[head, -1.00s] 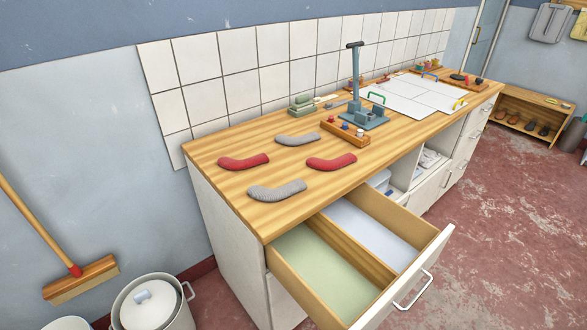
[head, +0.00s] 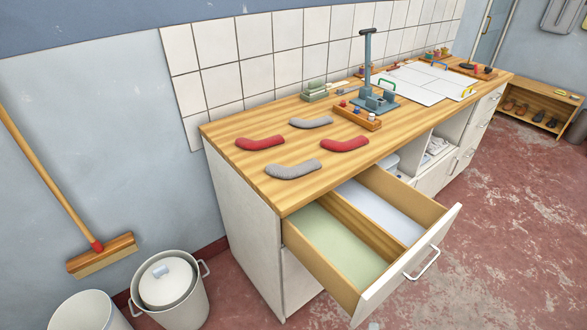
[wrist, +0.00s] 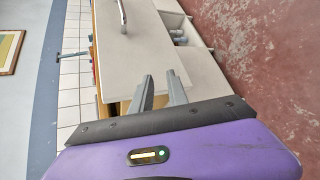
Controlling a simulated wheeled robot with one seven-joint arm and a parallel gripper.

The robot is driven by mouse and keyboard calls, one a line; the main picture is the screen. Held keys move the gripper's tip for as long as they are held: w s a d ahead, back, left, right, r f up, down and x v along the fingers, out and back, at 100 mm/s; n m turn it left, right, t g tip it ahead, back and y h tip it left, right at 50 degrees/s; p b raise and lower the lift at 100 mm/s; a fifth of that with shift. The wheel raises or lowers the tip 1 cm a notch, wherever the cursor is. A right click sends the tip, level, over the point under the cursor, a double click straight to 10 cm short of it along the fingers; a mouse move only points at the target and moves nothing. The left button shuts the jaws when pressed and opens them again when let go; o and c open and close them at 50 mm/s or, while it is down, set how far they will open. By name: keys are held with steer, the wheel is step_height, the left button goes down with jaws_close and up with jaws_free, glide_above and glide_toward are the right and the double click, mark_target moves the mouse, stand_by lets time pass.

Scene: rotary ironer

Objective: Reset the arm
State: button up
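My gripper (wrist: 160,78) shows only in the wrist view. Its two grey fingers stand apart with nothing visible between them, so it is open and empty. Beyond the fingertips is a white panel (wrist: 140,55) with a metal handle (wrist: 122,14). My arm and gripper do not show in the head view.
The drawer (head: 432,258) is pulled out, with green-floored and pale-blue-floored compartments. Red and grey sock-like pieces (head: 345,144) lie on the wooden counter (head: 245,158). A blue-grey stand (head: 368,65), lidded pot (head: 168,282) and broom (head: 100,256) are nearby. Red floor (head: 480,250) is open at right.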

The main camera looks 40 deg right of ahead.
steer(key=a+r+m+t+y, duration=0.45)
steer(key=a+y, duration=0.55)
steer(key=a, duration=0.4)
steer(key=s+d+r+m+t, duration=0.1)
steer(key=s+r+m, duration=0.2)
steer(key=r, duration=0.4)
steer(key=s+d+r+m+t, duration=0.1)
steer(key=s+r+m, duration=0.2)
steer(key=s+r, duration=0.2)
steer(key=shift+s+r+y, duration=0.3)
steer(key=shift+s+r, duration=0.05)
steer(key=shift+r, duration=1.45)
